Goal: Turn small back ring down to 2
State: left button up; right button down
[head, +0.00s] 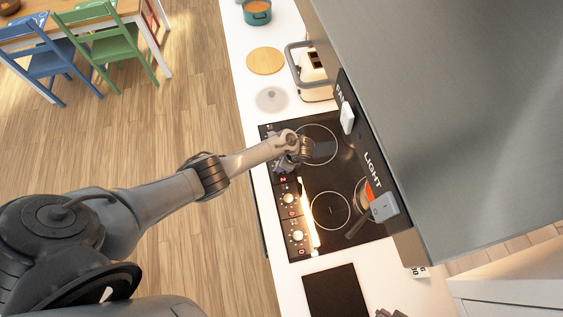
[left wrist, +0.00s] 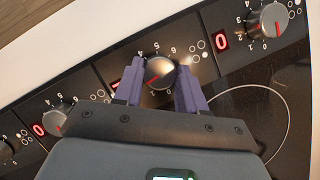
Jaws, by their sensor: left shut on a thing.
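The black cooktop (head: 345,160) has a row of knobs along its left side in the head view. My left gripper (head: 290,153) is over that row. In the left wrist view its two purple fingers (left wrist: 161,84) are shut on a silver knob (left wrist: 160,72), one on each side. The knob's red mark points to the lower left. Its display is mostly hidden by a finger; in the head view the small red display (head: 283,180) seems to read 2. The neighbouring right display (left wrist: 222,40) and left display (left wrist: 38,130) read 0.
A pan (head: 360,205) with orange contents stands on the cooktop. The hood with its FAN switch (head: 347,117) and LIGHT switch (head: 384,207) overhangs the right side. A glass lid (head: 272,99), wooden board (head: 265,61) and toaster (head: 312,72) are on the counter. A dark gripper-like piece (head: 389,313) shows at the bottom edge.

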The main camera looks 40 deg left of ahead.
pick_arm(q)
jog(key=o, duration=1.1)
jog(key=shift+c, duration=0.2)
jog(key=shift+r, duration=0.1)
jog(key=p+v, duration=0.2)
jog(key=v, duration=0.8)
jog(key=shift+r, duration=0.3)
jog(key=shift+s+d, duration=0.1)
jog(key=shift+d, duration=0.1)
jog(key=s+d+n+t+h, duration=0.2)
jog(key=s+d+n, duration=0.35)
jog(key=s, duration=0.35)
jog(key=s+r+n+t+h, duration=0.2)
jog(key=s+r+n, duration=0.4)
jog(key=s+r, duration=0.7)
notch_tip(320, 180, up, 2)
jog(key=shift+s+a+r+t, duration=0.1)
jog(key=shift+s+a+t, duration=0.3)
jog(key=shift+a+t, duration=0.1)
